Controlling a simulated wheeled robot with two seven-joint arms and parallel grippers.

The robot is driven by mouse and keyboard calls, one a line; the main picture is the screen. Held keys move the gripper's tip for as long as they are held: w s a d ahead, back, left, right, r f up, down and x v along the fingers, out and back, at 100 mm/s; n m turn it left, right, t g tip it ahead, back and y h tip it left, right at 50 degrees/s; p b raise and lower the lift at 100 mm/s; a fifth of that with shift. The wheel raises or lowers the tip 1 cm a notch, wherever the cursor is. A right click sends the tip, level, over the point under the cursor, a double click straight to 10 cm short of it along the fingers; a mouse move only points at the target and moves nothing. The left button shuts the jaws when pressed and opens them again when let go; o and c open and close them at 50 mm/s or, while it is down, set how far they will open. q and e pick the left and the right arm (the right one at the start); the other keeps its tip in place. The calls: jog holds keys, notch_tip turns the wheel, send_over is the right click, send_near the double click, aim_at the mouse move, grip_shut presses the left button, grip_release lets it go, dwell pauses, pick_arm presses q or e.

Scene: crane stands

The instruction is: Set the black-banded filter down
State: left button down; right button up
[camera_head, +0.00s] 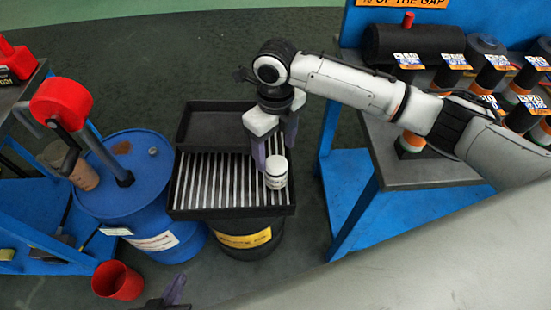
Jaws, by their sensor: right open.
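A small white canister (276,174), which looks like the filter, stands upright on the slatted top of a black tray (180,209), near its right side. Dark marking shows on its side, but the band is too small to make out clearly. My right gripper (274,148) points down over the tray, its purple-grey fingers apart. The canister is at the fingertips, partly in front of them; I cannot tell whether a finger touches it. Part of my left gripper (172,294) shows at the bottom edge; most of it is cut off.
The tray sits on a dark drum with a yellow label (244,240). A blue drum (140,208) with a red-topped pump (62,102) stands left. A red cup (117,281) is below it. A blue-framed bench (400,178) with several labelled canisters stands right.

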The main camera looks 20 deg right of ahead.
jog(key=shift+r, duration=2.35)
